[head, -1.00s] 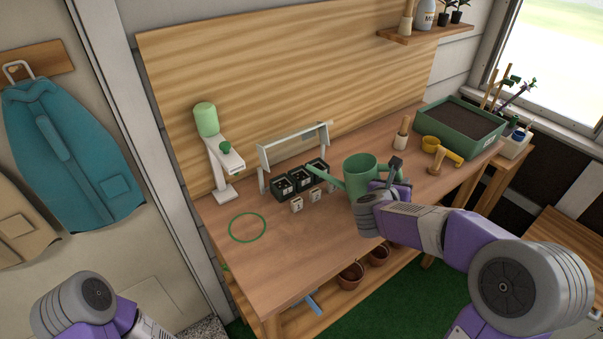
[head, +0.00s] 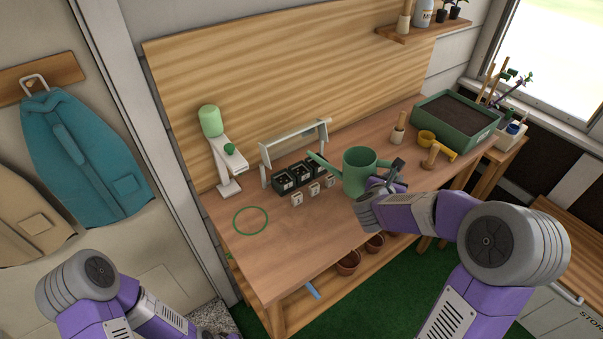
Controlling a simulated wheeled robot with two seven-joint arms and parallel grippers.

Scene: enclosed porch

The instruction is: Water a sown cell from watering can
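The green watering can (head: 360,165) is over the middle of the bench, its spout pointing left, with the spout tip above or beside the black cells (head: 300,177). The cells are a short row of dark pots filled with soil, in front of a pale frame. Small pale tags (head: 314,190) stand in front of them. My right gripper (head: 388,179) is at the can's handle side and appears shut on it; the handle is mostly hidden by my wrist. The can looks about upright; no water shows. My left arm is low at left, its gripper out of view.
A green ring (head: 250,221) lies on the bench (head: 285,245) at left, beside a white stand with a green bottle (head: 210,121).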

